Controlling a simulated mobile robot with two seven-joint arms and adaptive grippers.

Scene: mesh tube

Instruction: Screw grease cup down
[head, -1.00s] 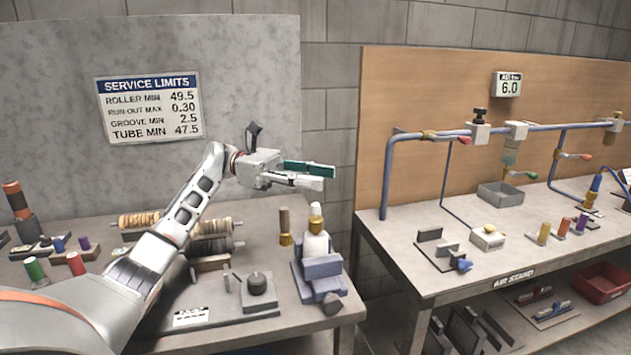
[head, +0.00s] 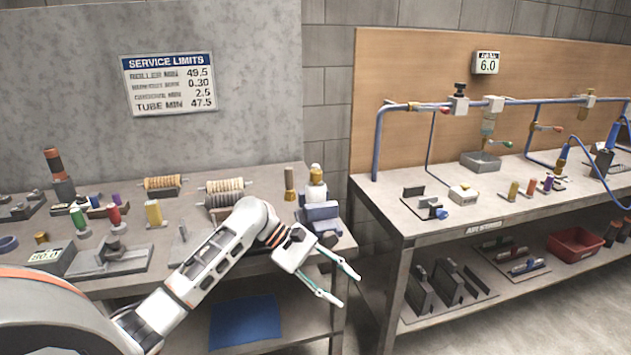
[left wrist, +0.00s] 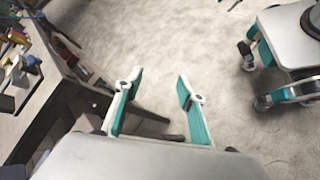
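My left gripper (head: 349,290) is open and empty, in front of the near bench's right end, past its front edge. In the left wrist view (left wrist: 157,86) its two teal-padded fingers stand apart with bare floor between them. I cannot tell for sure which part is the grease cup. A white body with a gold band (head: 316,178) stands upright in a blue-grey block (head: 322,213) at the bench's right end. A small brass cup-like part (head: 41,237) lies at the left of the bench.
A sign (head: 170,82) hangs behind.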

